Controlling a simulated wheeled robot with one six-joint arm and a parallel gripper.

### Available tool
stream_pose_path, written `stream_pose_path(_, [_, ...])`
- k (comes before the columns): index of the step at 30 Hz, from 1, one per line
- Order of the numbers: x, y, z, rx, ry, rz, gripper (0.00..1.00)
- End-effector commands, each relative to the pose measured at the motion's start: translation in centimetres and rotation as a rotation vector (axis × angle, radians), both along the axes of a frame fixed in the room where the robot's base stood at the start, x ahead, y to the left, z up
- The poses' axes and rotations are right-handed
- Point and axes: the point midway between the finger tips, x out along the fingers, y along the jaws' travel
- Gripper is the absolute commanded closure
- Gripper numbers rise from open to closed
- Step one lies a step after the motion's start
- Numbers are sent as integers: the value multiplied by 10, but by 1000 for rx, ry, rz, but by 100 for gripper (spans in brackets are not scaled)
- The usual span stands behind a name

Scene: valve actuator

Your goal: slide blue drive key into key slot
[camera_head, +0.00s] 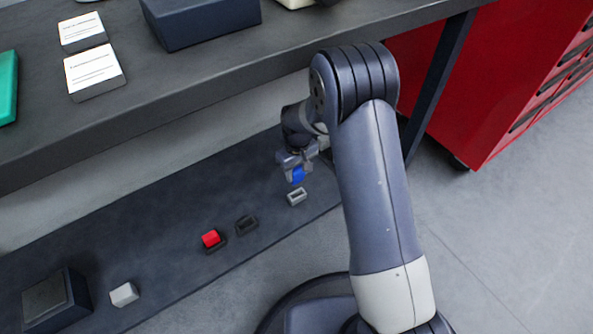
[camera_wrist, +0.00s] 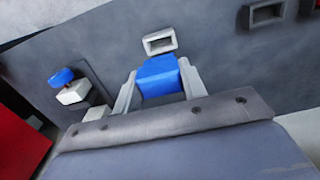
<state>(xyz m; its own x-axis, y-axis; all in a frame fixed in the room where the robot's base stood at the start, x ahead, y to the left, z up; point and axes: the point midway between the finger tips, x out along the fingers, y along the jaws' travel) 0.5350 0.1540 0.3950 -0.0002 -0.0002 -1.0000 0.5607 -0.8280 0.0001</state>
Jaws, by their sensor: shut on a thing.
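The blue drive key (camera_head: 298,175) is held between the fingers of my gripper (camera_head: 295,162), above the lower dark shelf. In the wrist view the key (camera_wrist: 160,77) sits between the two pale fingers of my gripper (camera_wrist: 158,82). A light grey rectangular frame with a dark opening, seemingly the key slot (camera_head: 297,197), lies on the shelf just below the key in the head view. In the wrist view the slot (camera_wrist: 159,43) shows just beyond the key's far edge, its opening uncovered. The key appears apart from it; the exact height gap cannot be told.
A dark empty frame (camera_head: 246,224) and a red block (camera_head: 211,238) in a dark holder lie to the left. A white block (camera_head: 124,294) and dark box (camera_head: 55,300) stand further left. The workbench (camera_head: 240,72) overhangs behind. A blue-topped white part (camera_wrist: 72,92) stands left in the wrist view.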

Motion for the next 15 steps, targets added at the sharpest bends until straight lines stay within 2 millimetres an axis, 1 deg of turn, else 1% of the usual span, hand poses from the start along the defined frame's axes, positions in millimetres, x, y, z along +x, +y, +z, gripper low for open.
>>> stream_pose_path(11, [0, 0, 1, 0, 0, -1, 88])
stream_pose_path(15, [0, 0, -6, 0, 0, -1, 88])
